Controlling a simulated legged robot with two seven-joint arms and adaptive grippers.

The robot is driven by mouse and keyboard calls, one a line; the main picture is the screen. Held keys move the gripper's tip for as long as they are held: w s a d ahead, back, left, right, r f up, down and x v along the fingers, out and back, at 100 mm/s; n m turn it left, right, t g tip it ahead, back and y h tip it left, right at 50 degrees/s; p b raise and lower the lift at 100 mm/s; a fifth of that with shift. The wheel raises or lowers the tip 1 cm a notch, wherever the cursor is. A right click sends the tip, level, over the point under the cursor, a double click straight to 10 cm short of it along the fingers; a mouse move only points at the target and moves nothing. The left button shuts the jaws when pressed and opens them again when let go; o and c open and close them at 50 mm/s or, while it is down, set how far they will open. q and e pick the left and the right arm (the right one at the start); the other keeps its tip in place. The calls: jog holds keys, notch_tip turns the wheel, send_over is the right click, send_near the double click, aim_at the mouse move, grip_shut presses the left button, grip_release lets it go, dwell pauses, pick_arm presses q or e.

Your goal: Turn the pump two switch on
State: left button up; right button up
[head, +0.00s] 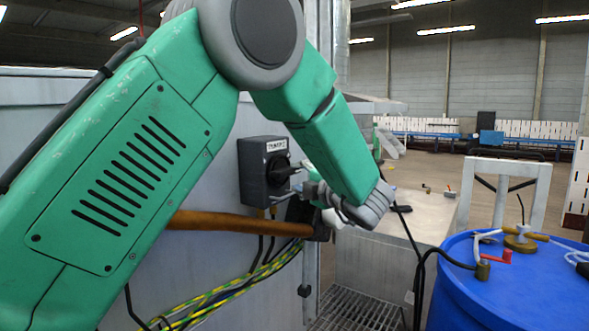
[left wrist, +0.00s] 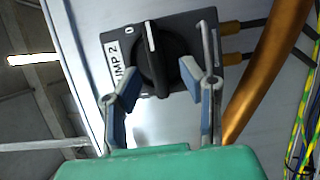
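The pump two switch (head: 264,170) is a dark grey box on a pale metal wall, left of centre in the head view. In the left wrist view its box (left wrist: 203,47) carries a white "PUMP 2" label (left wrist: 117,66) and a black rotary knob (left wrist: 156,60). The knob's white line points toward the picture's top, with a "0" mark just left of it. My left gripper (left wrist: 160,82) is open, with its blue-padded fingers on either side of the knob. I cannot tell whether they touch it. In the head view this gripper (head: 299,187) is partly hidden by my wrist.
A brown pipe (head: 240,223) and yellow-green cables (head: 235,290) run below the switch. A blue barrel (head: 515,290) with hoses stands at the lower right. A metal grating (head: 360,310) lies at the bottom. Open floor lies beyond.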

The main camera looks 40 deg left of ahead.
aim_at(288, 175)
pick_arm(q)
jog(key=x, duration=0.4)
jog(key=s+x, duration=0.1)
jog(key=x, duration=0.1)
jog(key=shift+s+a+f, duration=0.1)
jog(key=shift+a+f, duration=0.05)
jog(key=shift+f, duration=0.25)
jog(key=shift+a+r+p, duration=0.1)
jog(key=shift+r+p, duration=0.1)
jog(key=shift+p, duration=0.1)
jog(key=d, duration=0.1)
jog(key=d+r, duration=0.1)
jog(key=w+d, duration=0.1)
jog(key=d, duration=0.1)
jog(key=shift+d+r, duration=0.15)
jog(key=shift+s, duration=0.1)
jog(key=a, duration=0.2)
jog(key=shift+s+a+f, duration=0.15)
jog(key=shift+a+f, duration=0.2)
jog(key=shift+a, duration=0.05)
grip_shut()
jog(key=shift+a+f, duration=0.1)
jog(key=shift+a, duration=0.2)
jog(key=shift+d+f, duration=0.15)
jog(key=shift+d, duration=0.15)
pick_arm(e)
jog(key=shift+a+r, duration=0.45)
jog(key=shift+r, duration=0.25)
